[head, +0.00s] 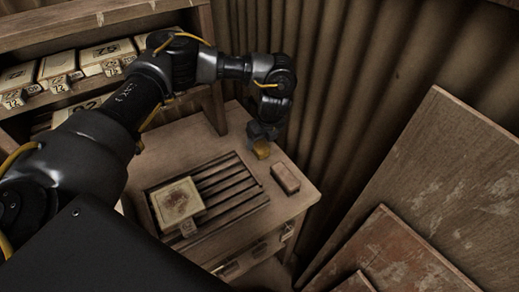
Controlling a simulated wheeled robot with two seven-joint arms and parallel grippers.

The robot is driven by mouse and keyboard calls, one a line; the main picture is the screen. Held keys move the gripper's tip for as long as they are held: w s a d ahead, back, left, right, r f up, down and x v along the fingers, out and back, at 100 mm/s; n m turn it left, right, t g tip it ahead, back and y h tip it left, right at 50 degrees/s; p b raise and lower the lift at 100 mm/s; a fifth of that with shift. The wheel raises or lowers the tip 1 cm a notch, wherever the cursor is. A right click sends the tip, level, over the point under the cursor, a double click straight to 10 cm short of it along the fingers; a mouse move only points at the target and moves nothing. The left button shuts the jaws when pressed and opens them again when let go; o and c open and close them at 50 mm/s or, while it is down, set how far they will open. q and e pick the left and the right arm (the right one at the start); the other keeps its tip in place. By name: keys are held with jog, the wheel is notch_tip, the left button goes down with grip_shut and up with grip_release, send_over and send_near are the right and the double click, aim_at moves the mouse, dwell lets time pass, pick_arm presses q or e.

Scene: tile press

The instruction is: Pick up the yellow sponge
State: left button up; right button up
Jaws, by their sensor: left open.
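The yellow sponge (262,150) is a small yellow block on the wooden table (296,207), near its back right part. My left gripper (262,137) points down directly over the sponge, its fingers at or just above it. The gripper is open. The fingertips are small and dark here, so I cannot tell whether they touch the sponge or straddle it. The gripper hides the sponge's upper part. My right gripper is not in view.
A brown brick-like block (285,178) lies just right of the sponge. A slatted rack (232,184) holds a stained square tile (177,201). A shelf with labelled boxes (107,54) stands behind left. Corrugated wall (340,70) and leaning boards (440,170) bound the right.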

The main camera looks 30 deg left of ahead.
aim_at(260, 146)
pick_arm(q)
jog(key=shift+x, duration=2.7)
jog(key=shift+w, duration=0.1)
jog(key=c, duration=1.1)
jog(key=shift+o, duration=0.2)
jog(key=shift+r, duration=0.1)
